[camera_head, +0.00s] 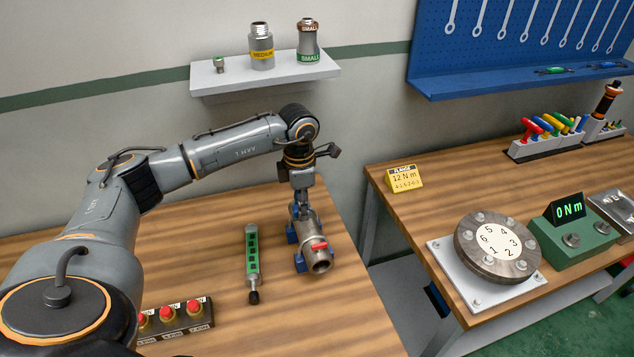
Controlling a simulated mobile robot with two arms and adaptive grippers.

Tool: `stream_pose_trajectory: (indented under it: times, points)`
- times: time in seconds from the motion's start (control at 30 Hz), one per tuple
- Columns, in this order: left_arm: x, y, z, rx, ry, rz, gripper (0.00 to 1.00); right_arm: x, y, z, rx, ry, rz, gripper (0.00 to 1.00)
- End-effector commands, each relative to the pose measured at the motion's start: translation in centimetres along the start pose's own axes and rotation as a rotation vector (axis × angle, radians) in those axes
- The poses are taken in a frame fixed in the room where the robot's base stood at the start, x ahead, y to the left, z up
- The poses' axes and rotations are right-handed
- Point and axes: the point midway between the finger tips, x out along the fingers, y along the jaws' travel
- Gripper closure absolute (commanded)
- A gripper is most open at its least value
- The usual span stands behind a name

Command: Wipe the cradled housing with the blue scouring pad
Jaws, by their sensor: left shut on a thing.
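The metal housing (318,257) lies in a blue cradle (299,263) near the right edge of the left bench, with its open round end toward me and a red part on top. My left gripper (301,207) points down over the far end of the housing. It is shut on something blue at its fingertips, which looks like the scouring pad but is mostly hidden. Whether it touches the housing I cannot tell. My right gripper is not in view.
A green tool with a black tip (252,262) lies left of the cradle. A box with red buttons (176,322) is at the front. A shelf (265,77) holds fittings behind. A gap separates the right bench with its bolted flange (497,246).

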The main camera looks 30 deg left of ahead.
Motion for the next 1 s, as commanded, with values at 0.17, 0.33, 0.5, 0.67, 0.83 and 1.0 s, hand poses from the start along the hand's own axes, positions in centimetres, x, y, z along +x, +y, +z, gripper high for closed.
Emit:
stream_pose_trajectory:
  times: [0.17, 0.33, 0.5, 0.67, 0.83, 1.0]
  points:
    - [-2.0, 0.3, -0.3, -0.004, -0.001, 0.002, 1.0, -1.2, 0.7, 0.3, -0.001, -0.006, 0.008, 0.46]
    - [-3.3, 0.6, -0.5, -0.007, -0.002, 0.002, 1.0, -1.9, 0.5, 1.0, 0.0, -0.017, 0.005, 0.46]
    - [-3.5, 0.6, -0.6, -0.007, -0.001, 0.001, 1.0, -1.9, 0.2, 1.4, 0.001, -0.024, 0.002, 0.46]
    - [-3.5, 0.6, -0.6, -0.007, -0.001, 0.001, 1.0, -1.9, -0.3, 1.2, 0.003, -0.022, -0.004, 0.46]
    - [-3.4, 0.6, -0.6, -0.007, -0.001, 0.001, 1.0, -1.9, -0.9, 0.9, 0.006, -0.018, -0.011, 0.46]
    - [-3.3, 0.4, -0.5, 0.01, -0.002, 0.001, 1.0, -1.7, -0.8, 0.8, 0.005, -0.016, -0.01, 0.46]
